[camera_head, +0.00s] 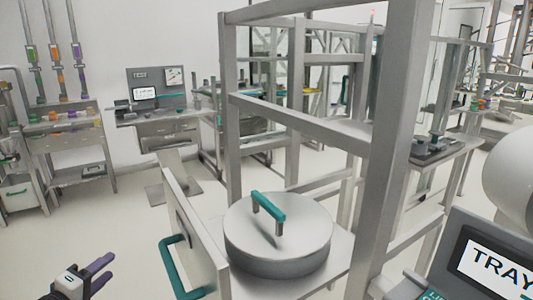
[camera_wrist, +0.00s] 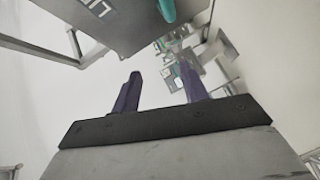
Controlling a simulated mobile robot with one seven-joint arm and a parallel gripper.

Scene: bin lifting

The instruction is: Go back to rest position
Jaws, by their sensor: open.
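My gripper (camera_head: 104,272) is at the lower left of the head view, left of the bin and apart from it. Its two dark purple fingers are spread with nothing between them. They also show in the wrist view (camera_wrist: 158,82). The round grey bin (camera_head: 278,255) stands upright on a drawer-like shelf in the metal frame, with its lid on. The lid has a teal handle (camera_head: 268,206) on top. The bin's lower part is partly hidden by the drawer's front panel.
The drawer's front panel (camera_head: 196,235) carries a teal handle (camera_head: 176,262), right of my gripper. A metal frame (camera_head: 300,120) rises around the bin. A TRAY console (camera_head: 480,262) stands at lower right. Open floor (camera_head: 110,215) lies on the left, before the shelves and workbench.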

